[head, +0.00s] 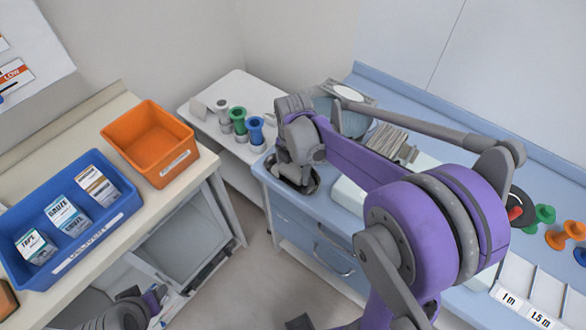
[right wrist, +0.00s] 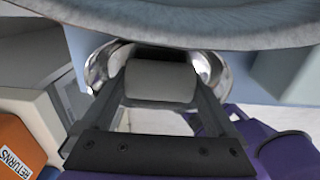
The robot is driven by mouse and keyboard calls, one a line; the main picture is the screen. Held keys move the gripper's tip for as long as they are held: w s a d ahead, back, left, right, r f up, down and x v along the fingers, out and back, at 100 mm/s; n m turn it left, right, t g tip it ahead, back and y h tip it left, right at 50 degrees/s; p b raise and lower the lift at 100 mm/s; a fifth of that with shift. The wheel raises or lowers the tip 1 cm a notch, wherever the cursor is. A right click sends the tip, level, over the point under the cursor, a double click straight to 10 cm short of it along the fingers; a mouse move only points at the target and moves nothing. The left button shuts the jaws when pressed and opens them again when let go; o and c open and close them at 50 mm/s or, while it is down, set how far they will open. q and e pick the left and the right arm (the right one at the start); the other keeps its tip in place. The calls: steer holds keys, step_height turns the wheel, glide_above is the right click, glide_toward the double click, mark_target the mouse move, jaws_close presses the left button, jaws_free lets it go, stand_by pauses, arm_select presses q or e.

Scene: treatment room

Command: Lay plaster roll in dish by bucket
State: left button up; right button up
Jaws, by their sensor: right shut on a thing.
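The plaster roll (right wrist: 160,80) is a pale grey-white cylinder between the fingers of my right gripper (right wrist: 160,92), which is shut on it. In the right wrist view the shiny metal dish (right wrist: 101,66) shows around and behind the roll; I cannot tell if the roll touches the dish floor. In the head view my right gripper (head: 296,168) points down over the dish (head: 312,186) at the counter's left end, hiding the roll. The grey-blue bucket (head: 326,106) stands just behind, partly covered by my arm. Its broad rounded side (right wrist: 190,22) fills the top of the wrist view. Part of my left arm shows low left.
A blue counter (head: 285,205) carries a stack of folded material (head: 386,141) and green and orange spools at right. A white side table (head: 203,97) holds grey, green and blue spools. An orange bin (head: 140,150) and a blue box (head: 50,265) stand on the left bench.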

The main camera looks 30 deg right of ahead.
steer(key=shift+f, duration=0.15)
steer(key=o, duration=1.1)
